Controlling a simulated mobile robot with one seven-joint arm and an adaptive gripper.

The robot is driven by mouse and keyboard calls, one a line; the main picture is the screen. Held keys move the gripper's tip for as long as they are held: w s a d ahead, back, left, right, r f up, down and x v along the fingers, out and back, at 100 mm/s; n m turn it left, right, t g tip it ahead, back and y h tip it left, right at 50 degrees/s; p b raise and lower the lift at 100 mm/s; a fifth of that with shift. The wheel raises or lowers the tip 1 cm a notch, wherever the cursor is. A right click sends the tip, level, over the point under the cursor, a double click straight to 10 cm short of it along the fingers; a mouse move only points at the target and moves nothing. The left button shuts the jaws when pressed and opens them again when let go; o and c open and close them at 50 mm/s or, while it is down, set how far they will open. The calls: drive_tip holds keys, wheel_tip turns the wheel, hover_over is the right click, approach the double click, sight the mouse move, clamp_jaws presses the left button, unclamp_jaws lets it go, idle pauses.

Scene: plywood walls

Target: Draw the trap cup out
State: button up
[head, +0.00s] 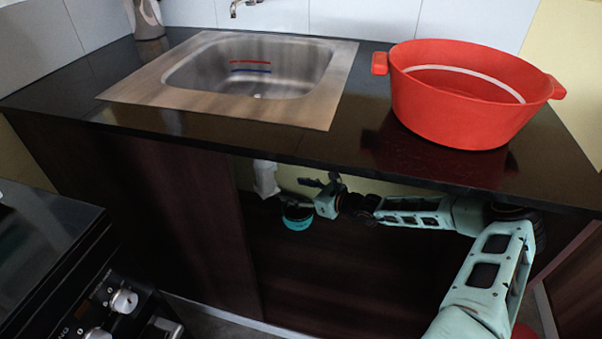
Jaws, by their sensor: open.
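The trap cup (298,222), a small teal cup with a dark upper part, shows under the counter below the sink. It is close to the lower end of a white drain pipe (265,178). My gripper (304,193) reaches in from the right, under the counter edge, with its open fingers pointing left. Its fingers are right by the cup, above and beside it. The fingers are small and dark here, so I cannot tell whether they touch the cup. Whether the cup is attached to anything above is hidden.
The black counter (230,137) overhangs my arm. A steel sink (250,75) is set in it, and a large red pot (450,112) stands at the right. A dark cabinet panel (175,215) closes the left side. A black stove (50,245) is at lower left.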

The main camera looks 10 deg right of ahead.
sight(271, 180)
drive_tip(key=b+x, duration=0.1)
drive_tip(key=x, duration=0.2)
drive_tip(key=r+b+x, duration=0.1)
drive_tip(key=x, duration=0.3)
drive_tip(key=b+x, duration=0.2)
drive_tip(key=x, duration=0.1)
drive_tip(key=shift+w+a+r, duration=0.3)
drive_tip(key=shift+w+r, duration=0.05)
drive_tip(key=shift+x, duration=0.85)
drive_tip(key=shift+w+r, duration=0.1)
drive_tip(key=shift+r, duration=0.1)
drive_tip(key=c, duration=1.4)
drive_tip(key=s+d+p, duration=0.6)
drive_tip(key=s+p, duration=0.5)
drive_tip(key=shift+d, duration=0.3)
